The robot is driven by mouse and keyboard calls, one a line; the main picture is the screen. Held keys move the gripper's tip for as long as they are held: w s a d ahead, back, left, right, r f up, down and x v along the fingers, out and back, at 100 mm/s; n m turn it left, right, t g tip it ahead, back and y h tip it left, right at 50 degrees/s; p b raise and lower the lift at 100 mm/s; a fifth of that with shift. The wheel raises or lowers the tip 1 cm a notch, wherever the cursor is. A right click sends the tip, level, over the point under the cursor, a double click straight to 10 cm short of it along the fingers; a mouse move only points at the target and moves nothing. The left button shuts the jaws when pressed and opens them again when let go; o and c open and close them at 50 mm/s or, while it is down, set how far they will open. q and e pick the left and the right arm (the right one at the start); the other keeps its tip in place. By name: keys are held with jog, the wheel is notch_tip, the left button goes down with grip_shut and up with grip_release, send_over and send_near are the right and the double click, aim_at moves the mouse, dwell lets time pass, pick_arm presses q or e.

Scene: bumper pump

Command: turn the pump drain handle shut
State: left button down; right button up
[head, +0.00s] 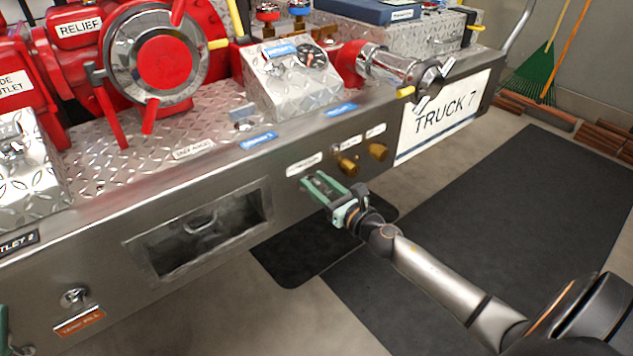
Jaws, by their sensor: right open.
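My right gripper (318,187) is open in front of the bumper's front face, below a long white label (303,165) whose text is too small to read. Any handle under that label is hidden by the gripper, and I cannot tell whether the fingers touch one. Two brass handles, a nearer one (346,164) and a farther one (377,151), stick out just right of the gripper under smaller white labels. I cannot read which is the pump drain. A green sliver of my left gripper (3,328) shows at the lower left edge.
The metal bumper (90,262) has a recessed opening (200,232) left of my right gripper and a tank fill knob (74,298) farther left. A red relief valve with a wheel (165,62) and a chrome nozzle (395,66) stand on top. Dark mats (480,215) cover the floor.

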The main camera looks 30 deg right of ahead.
jog(key=shift+w, duration=0.25)
jog(key=shift+c, duration=0.2)
grip_shut()
dwell(0.4)
